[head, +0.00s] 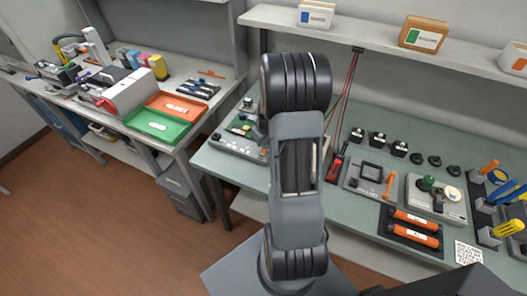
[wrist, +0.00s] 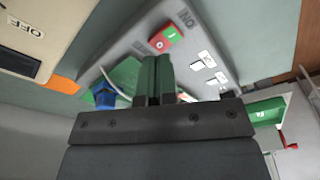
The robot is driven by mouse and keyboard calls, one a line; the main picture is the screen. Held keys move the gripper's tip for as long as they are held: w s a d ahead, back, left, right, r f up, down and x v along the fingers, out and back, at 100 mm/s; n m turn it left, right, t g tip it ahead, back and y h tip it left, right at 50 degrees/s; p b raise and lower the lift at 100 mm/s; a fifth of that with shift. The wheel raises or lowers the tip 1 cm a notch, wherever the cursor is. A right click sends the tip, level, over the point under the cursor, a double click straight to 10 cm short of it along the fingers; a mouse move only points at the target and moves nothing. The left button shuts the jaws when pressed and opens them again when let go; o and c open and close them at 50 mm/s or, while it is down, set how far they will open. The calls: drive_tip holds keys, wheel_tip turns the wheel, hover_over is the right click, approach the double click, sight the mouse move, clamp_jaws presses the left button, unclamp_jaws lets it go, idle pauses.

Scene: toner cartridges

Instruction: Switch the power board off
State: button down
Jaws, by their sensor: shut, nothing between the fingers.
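The power board appears to be the sloping grey panel (wrist: 135,50) in the wrist view. It carries a rocker switch (wrist: 166,38) with a red half marked O and a green half marked I, and upside-down lettering that looks like ON beside it. My gripper (wrist: 156,60) is shut and empty, its fingertips just below the rocker in the picture; I cannot tell whether they touch it. In the head view a grey board (head: 238,138) lies at the bench's left end, partly hidden behind my arm, and my fingers are hidden there.
White sockets or switches (wrist: 208,60) and a blue knob (wrist: 104,97) are near my fingers. A beige panel (wrist: 20,42) with an OFF label is at left. In the head view, several devices and tools crowd the bench right of my arm, and red cables (head: 346,95) hang behind.

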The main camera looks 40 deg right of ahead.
drive_tip(key=shift+f+b, duration=1.05)
drive_tip(key=shift+f, duration=0.1)
idle(0.7)
drive_tip(key=shift+r, duration=0.1)
drive_tip(key=shift+r+p, duration=2.3)
drive_tip(key=shift+r, duration=1.15)
